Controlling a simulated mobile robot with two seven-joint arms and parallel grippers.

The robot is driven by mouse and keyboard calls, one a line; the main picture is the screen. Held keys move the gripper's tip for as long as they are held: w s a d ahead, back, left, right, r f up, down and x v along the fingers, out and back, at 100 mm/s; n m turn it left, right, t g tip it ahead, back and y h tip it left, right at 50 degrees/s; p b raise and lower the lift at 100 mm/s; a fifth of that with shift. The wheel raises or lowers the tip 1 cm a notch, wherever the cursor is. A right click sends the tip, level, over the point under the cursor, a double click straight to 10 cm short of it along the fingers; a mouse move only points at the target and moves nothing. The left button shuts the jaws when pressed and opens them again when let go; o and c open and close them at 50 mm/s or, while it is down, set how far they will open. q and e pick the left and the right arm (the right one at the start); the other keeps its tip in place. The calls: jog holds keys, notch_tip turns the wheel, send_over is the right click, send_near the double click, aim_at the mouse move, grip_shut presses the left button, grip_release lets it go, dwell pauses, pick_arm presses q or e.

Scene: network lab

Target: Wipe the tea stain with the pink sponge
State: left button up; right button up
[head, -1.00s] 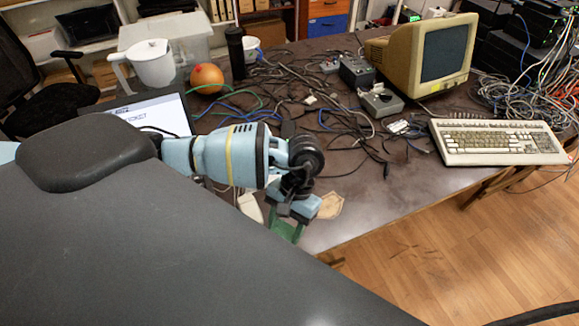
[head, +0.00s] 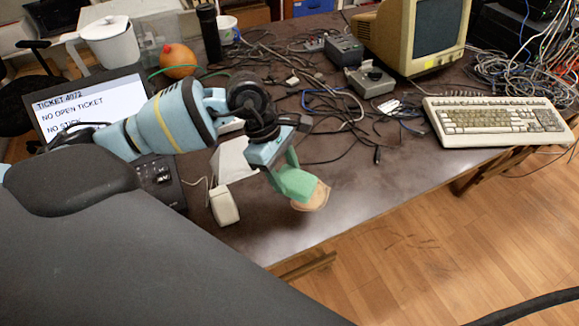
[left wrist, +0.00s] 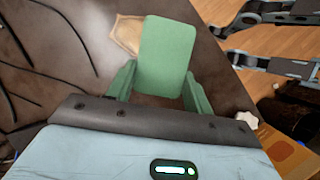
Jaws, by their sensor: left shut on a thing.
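My left gripper (head: 290,165) is shut on a green sponge-like block (head: 294,184). The block also shows between the green fingers in the left wrist view (left wrist: 167,45). No pink sponge shows. The tan stain (head: 318,197) lies on the dark tabletop close to its front edge. In the head view the block hides the upper left part of the stain. In the left wrist view the stain (left wrist: 126,33) shows just left of the block. I cannot tell whether the block touches the table.
A white mouse (head: 224,205) and a laptop (head: 90,108) lie left of the gripper. Tangled cables (head: 325,105) spread behind it. A beige keyboard (head: 495,121) and a monitor (head: 415,35) stand to the right. The tabletop between stain and keyboard is mostly clear.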

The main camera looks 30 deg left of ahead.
pick_arm(q)
jog(key=shift+w+a+r+n+t, duration=0.15)
jog(key=shift+w+r+n+t, duration=0.3)
jog(key=shift+n, duration=0.45)
jog(key=shift+w+f, duration=0.1)
